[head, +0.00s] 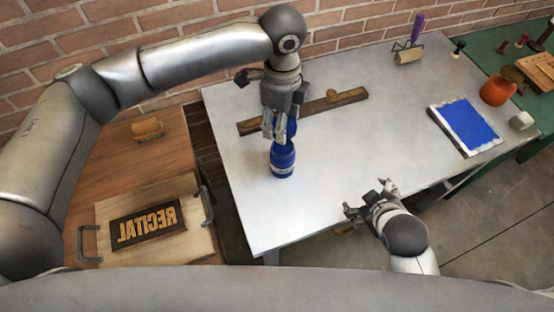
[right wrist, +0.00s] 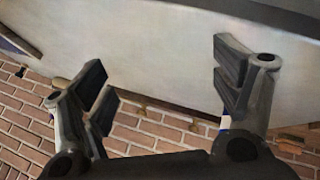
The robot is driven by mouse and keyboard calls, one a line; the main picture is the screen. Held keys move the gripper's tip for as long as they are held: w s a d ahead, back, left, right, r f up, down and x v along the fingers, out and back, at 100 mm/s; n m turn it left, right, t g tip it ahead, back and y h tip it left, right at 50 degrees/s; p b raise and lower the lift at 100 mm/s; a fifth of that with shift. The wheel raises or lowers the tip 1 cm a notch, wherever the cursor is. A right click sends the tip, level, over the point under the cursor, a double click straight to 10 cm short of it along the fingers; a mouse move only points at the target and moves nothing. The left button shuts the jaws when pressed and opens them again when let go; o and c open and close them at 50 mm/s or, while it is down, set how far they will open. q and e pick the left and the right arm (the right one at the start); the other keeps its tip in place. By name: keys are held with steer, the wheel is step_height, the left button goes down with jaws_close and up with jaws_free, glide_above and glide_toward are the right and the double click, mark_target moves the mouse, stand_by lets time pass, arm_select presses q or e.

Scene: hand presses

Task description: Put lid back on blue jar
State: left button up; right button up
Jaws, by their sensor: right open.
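The blue jar (head: 283,160) stands upright with a pale band on the white table (head: 340,140), near its left edge. My left gripper (head: 274,132) is right above the jar, fingers pointing down, hiding its top. A blue piece (head: 291,126) shows at its fingers; I cannot tell whether it is the lid or part of the jar, or whether the fingers are closed on it. No separate lid shows clearly. My right gripper (head: 367,196) is open and empty by the table's front edge, right of the jar; its spread fingers also show in the right wrist view (right wrist: 165,85).
A long dark bar (head: 300,113) lies behind the jar. A blue framed panel (head: 465,125) and a roller (head: 408,54) are farther right. A RECITAL block (head: 147,222) lies on the wooden stand at left. The table's middle is clear.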

arm_select(q)
steer(key=shift+d, duration=0.1)
arm_select(e)
steer(key=w+n+t, duration=0.1)
steer(key=w+n, duration=0.1)
steer(key=w+n+t, duration=0.1)
steer(key=w+n, duration=0.1)
steer(key=w, duration=0.1)
steer(key=w+r+n+t, duration=0.1)
steer(key=w+n, duration=0.1)
steer(key=shift+w+a+n+t+y, duration=0.25)
steer(key=shift+a+n+t+y, duration=0.05)
steer(key=w+a+r+n+t+y, duration=0.25)
steer(key=w+a+n+y, duration=0.2)
steer(key=n, duration=0.55)
steer(key=n+g+y, duration=0.4)
steer(key=n+y, duration=0.7)
steer(key=n, duration=1.1)
glide_toward(282, 154)
steer(key=shift+h, duration=0.25)
steer(key=w+d+f, duration=0.2)
steer(key=shift+w+d+f, duration=0.1)
steer(key=shift+w+f, duration=0.15)
steer(key=shift+w, duration=0.15)
steer(key=shift+s+f+n+g, duration=0.25)
steer(key=shift+s+n+g, duration=0.4)
steer(key=shift+n, duration=0.55)
steer(key=x, duration=1.2)
steer(key=shift+r, duration=0.4)
steer(key=shift+c, duration=0.4)
